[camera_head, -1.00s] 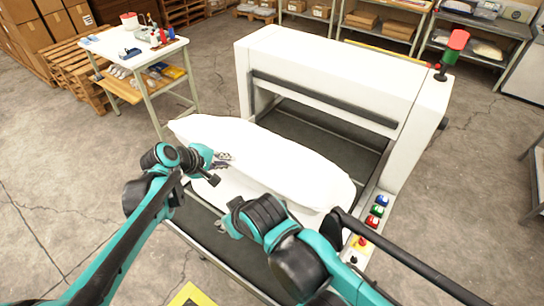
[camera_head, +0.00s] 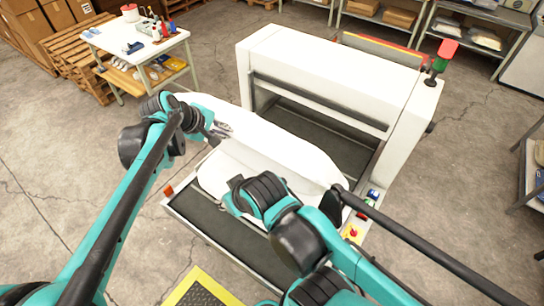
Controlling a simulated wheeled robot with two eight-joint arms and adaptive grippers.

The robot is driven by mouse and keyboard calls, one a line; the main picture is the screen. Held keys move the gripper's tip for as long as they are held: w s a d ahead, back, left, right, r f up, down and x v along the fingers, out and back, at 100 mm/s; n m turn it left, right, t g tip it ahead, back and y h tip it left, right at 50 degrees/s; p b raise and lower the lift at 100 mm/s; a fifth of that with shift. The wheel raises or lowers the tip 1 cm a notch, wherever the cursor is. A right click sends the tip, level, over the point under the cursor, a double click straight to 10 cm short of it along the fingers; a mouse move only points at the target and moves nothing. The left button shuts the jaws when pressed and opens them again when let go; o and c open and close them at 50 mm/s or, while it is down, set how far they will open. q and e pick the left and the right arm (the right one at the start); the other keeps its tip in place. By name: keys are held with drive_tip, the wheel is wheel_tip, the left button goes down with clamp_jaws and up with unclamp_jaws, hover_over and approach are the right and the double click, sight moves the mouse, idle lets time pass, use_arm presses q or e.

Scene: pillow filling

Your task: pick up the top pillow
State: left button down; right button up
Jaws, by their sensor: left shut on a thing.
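The top pillow (camera_head: 280,143) is white and plump and sits at the front of the white machine. My left gripper (camera_head: 222,130) is shut on its left part, with the fingers against the white cloth. A second white pillow (camera_head: 215,176) shows below and in front of it, on the machine's dark bed. I cannot tell whether the two pillows still touch. My right wrist is in front of the lower pillow, near the right end of the top pillow. It hides the right gripper's fingers.
The white machine (camera_head: 330,75) stands behind the pillows, with a red and green lamp (camera_head: 442,58) at its right. Coloured buttons (camera_head: 362,218) line the bed's right edge. A work table (camera_head: 125,58) stands at the back left. A yellow-edged mat (camera_head: 203,290) lies in front.

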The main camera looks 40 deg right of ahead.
use_arm(q)
drive_tip(key=shift+y, duration=0.3)
wheel_tip(320, 180, up, 6)
drive_tip(key=p, duration=0.3)
drive_tip(key=shift+f, duration=0.1)
wheel_tip(320, 180, up, 8)
drive_tip(key=g+y+p, duration=0.1)
drive_tip(key=y+p, duration=0.2)
drive_tip(key=p, duration=0.5)
drive_tip(key=shift+f+y+p, duration=0.25)
drive_tip(key=shift+y+p, duration=0.05)
drive_tip(key=shift+y, duration=0.1)
